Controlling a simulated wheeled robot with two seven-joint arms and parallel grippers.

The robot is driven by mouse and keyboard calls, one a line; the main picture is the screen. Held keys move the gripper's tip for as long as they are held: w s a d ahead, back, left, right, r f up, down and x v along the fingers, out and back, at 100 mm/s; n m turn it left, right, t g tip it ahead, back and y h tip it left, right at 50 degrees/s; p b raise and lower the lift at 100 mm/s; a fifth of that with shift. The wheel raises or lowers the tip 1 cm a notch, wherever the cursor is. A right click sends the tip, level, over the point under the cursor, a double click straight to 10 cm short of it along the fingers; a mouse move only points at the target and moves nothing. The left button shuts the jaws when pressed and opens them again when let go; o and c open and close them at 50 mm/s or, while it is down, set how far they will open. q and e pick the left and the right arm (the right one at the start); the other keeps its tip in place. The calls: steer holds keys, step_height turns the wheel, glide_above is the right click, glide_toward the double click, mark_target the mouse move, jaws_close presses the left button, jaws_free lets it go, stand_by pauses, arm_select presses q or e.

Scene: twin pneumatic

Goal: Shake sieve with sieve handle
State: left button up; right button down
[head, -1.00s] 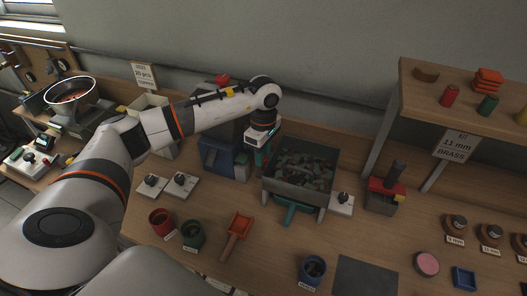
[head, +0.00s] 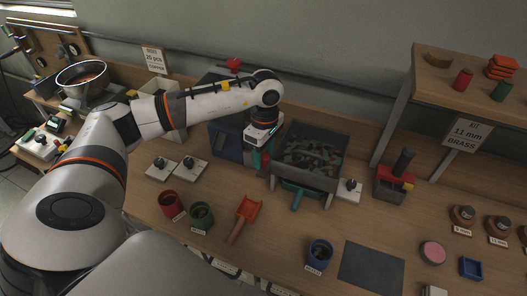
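The sieve (head: 323,178) is a dark grey rectangular tray on legs, holding many small mixed pieces, in the middle of the bench. A teal part (head: 298,197) sticks out low at its front; I cannot tell whether it is the sieve handle. My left gripper (head: 259,158) points down at the sieve's left side, close to its rim. Teal shows at and below the gripper. The fingertips are small and dark, so their opening and any contact with a handle cannot be made out. My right gripper is out of view.
A blue box (head: 227,143) stands just left of the gripper. White switch plates (head: 161,169) lie further left, and another (head: 349,190) is right of the sieve.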

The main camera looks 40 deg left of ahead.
mark_target(265, 155)
arm_select(q)
steer(key=shift+w+r, duration=0.1)
steer(key=shift+r, duration=0.05)
step_height(265, 155, up, 12)
steer(key=b, duration=0.3)
steer(key=shift+w, duration=0.15)
